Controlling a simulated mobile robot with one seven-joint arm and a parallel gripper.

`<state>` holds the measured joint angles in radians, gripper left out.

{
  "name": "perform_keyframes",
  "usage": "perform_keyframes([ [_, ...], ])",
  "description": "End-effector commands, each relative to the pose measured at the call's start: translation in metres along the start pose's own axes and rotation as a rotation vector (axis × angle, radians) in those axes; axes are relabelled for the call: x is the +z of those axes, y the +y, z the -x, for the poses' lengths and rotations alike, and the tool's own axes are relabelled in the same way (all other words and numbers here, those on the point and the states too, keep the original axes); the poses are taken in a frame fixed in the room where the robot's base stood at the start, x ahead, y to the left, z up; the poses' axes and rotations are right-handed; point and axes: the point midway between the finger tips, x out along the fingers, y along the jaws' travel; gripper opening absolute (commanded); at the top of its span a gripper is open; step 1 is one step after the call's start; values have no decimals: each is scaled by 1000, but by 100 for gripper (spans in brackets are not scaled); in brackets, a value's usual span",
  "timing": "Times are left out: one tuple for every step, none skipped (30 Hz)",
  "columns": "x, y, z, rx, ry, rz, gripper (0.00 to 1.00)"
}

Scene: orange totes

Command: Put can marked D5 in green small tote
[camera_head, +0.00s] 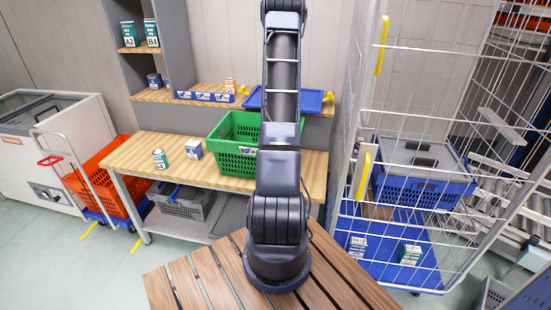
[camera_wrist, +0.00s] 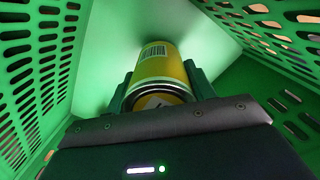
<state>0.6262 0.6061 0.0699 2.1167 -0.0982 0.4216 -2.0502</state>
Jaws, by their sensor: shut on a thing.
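The green tote (camera_head: 222,160) stands on the wooden table, partly hidden behind my arm in the head view. In the wrist view its slotted green walls (camera_wrist: 38,60) surround my gripper (camera_wrist: 160,82). My gripper is shut on a yellow can (camera_wrist: 162,66), with one finger on each side of it. The can has a silver rim at its near end and a barcode on its side. No D5 mark is readable. The can's far end is close to the tote's pale green inner surface; I cannot tell whether it touches. My gripper is hidden in the head view.
A small can (camera_head: 160,158) and a blue-white box (camera_head: 193,149) stand left of the tote on the table (camera_head: 130,150). A blue tray (camera_head: 313,103) lies on the ledge behind. A wire cage trolley (camera_head: 345,170) stands at right, an orange tote (camera_head: 110,180) at left.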

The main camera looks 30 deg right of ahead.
Motion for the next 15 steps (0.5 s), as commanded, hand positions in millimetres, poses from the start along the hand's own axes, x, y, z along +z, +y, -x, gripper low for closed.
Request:
perform_keyframes([
  [-1, 0, -7, -2, 1, 1, 21],
  [-1, 0, -11, -1, 1, 1, 21],
  [-1, 0, -16, -1, 1, 1, 21],
  [-1, 0, -19, -1, 1, 1, 21],
  [-1, 0, -21, -1, 1, 0, 21],
  [0, 0, -22, 0, 0, 0, 21],
  [0, 1, -23, 1, 0, 0, 21],
  [0, 1, -23, 1, 0, -1, 21],
  [0, 1, -23, 1, 0, -1, 21],
  [0, 1, -23, 1, 0, -1, 21],
  [0, 1, -22, 1, 0, -1, 21],
  [0, 0, -22, 1, 0, -1, 21],
  [0, 0, -23, 1, 0, 0, 21],
  [0, 0, -23, 1, 0, 0, 21],
  [0, 0, -24, 1, 0, 0, 21],
])
